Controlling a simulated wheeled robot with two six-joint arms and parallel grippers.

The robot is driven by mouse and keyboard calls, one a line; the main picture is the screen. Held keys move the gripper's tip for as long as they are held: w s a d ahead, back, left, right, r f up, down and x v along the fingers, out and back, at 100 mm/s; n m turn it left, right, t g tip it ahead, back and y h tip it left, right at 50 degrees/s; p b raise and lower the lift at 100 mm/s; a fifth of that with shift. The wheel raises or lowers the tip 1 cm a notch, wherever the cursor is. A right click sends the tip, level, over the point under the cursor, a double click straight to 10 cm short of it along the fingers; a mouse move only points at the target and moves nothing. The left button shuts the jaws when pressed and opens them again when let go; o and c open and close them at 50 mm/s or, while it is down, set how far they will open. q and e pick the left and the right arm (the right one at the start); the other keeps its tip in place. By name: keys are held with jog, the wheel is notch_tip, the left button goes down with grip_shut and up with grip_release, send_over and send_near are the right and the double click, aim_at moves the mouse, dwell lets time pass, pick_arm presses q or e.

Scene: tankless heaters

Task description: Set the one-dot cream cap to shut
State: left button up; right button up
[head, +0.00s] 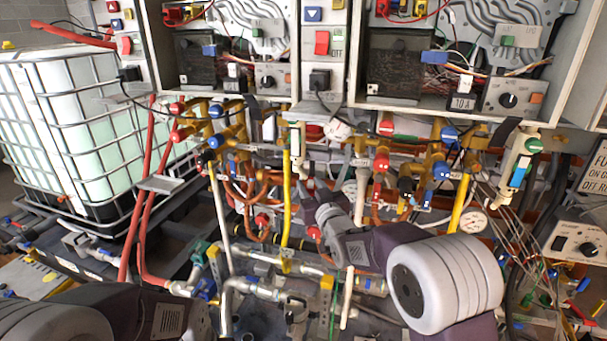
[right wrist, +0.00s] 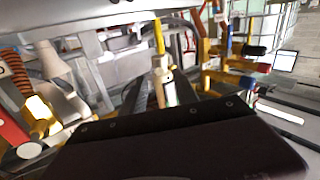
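A cream upright fitting (head: 297,137) hangs below the middle of the heater cabinets in the head view. A cream fitting (right wrist: 160,68) also shows ahead in the right wrist view. I cannot make out a single dot on either, so I cannot tell which is the one-dot cap or its setting.
Another cream fitting with a green cap (head: 521,160) hangs at the right. Brass valves with red and blue caps (head: 440,165), yellow pipes (head: 287,190) and hoses crowd around my right gripper. A caged white tank (head: 90,125) stands at the left.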

aim_at(306, 179)
jog(key=x, duration=0.6)
jog(key=shift+f, duration=0.15)
jog(key=shift+w, duration=0.1)
grip_shut()
dwell(1.0)
